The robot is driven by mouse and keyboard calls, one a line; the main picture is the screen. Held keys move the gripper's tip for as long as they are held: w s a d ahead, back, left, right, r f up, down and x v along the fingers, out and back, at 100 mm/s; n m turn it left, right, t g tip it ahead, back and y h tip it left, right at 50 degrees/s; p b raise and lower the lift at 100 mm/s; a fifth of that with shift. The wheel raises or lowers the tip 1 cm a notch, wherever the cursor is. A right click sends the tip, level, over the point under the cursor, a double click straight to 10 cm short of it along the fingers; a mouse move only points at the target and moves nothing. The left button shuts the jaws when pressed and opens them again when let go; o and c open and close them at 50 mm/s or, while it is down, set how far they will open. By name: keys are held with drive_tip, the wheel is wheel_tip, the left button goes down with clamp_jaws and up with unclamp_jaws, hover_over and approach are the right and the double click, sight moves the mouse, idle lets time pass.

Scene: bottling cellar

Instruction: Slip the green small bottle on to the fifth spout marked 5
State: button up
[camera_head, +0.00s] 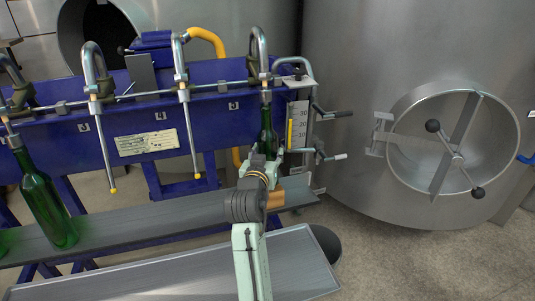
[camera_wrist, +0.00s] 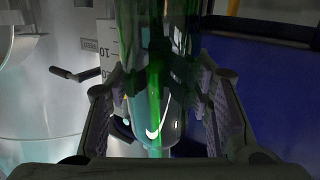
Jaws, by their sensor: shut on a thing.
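The green small bottle (camera_head: 266,132) stands upright in the head view, held in my gripper (camera_head: 264,160). The rightmost spout (camera_head: 263,60) comes down to the bottle's mouth. Its yellow tip does not show below the mouth, so its tube appears to be inside the neck. A small number plate (camera_head: 233,105) sits just left of this spout; its figure is too small to read surely. In the wrist view the green glass (camera_wrist: 130,30) fills the space between the pads of my gripper (camera_wrist: 165,100), and a bright green upright streak shows through it.
Two middle spouts (camera_head: 188,120) hang bare with yellow tips. A larger green bottle (camera_head: 45,205) stands under a spout at left. A grey shelf (camera_head: 140,218) runs below the spouts. A scale plate (camera_head: 298,122) and lever handles (camera_head: 332,113) are close right of the held bottle.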

drive_tip(key=shift+s+f+b, duration=0.1)
drive_tip(key=shift+f+b, duration=0.35)
drive_tip(key=shift+f, duration=0.15)
idle(0.3)
drive_tip(key=o, duration=1.5)
drive_tip(key=shift+f, duration=0.15)
